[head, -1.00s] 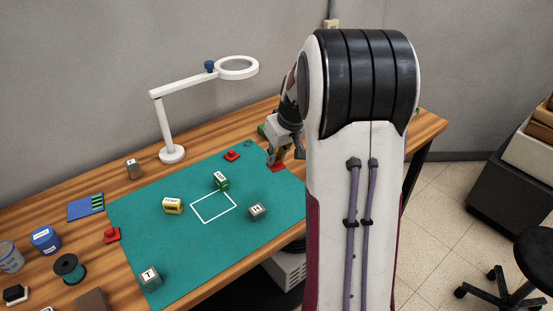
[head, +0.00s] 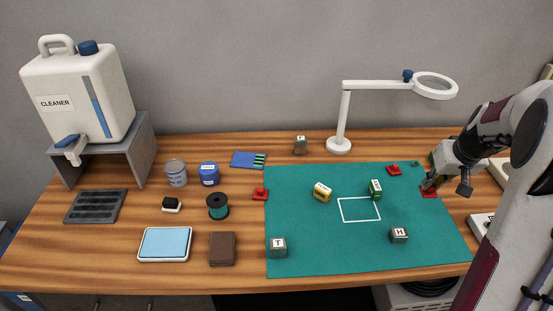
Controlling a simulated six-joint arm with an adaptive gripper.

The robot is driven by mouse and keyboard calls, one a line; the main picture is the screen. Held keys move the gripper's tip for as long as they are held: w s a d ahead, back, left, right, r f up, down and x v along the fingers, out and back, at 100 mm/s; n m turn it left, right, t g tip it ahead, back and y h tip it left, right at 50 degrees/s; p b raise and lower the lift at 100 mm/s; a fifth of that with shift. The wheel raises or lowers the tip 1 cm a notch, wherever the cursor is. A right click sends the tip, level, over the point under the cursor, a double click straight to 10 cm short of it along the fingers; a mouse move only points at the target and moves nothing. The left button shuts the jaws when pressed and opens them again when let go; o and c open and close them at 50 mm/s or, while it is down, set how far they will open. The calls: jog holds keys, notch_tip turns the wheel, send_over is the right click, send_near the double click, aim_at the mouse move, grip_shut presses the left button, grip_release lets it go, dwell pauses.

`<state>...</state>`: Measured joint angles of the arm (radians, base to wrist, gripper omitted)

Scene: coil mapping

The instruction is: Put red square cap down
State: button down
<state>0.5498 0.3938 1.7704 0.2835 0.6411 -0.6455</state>
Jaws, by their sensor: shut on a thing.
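I cannot tell whether the cap touches the mat. Two other red caps with knobs show: one on the mat's back edge (head: 394,170), and one at the mat's left edge (head: 260,194).
A white square outline (head: 341,212) marks the mat's middle. A magnifier lamp (head: 339,146) stands behind. The mat's right front is clear.

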jog(key=w+a+n, duration=0.2)
jog(key=w+a, duration=0.6)
jog(key=w, duration=0.2)
jog(key=n+y, duration=0.2)
jog(key=n, duration=0.2)
send_near(255, 162)
jog(key=shift+w+a+r, duration=0.1)
jog(key=shift+w, duration=0.4)
jog(key=shift+w+a+r, duration=0.1)
jog(key=shift+w+a, duration=0.05)
jog(key=shift+w, duration=0.3)
jog(key=shift+f, duration=0.1)
jog(key=shift+f, duration=2.45)
jog(key=shift+f, duration=0.1)
jog(key=c, duration=2)
grip_release()
jog(key=shift+c, duration=0.2)
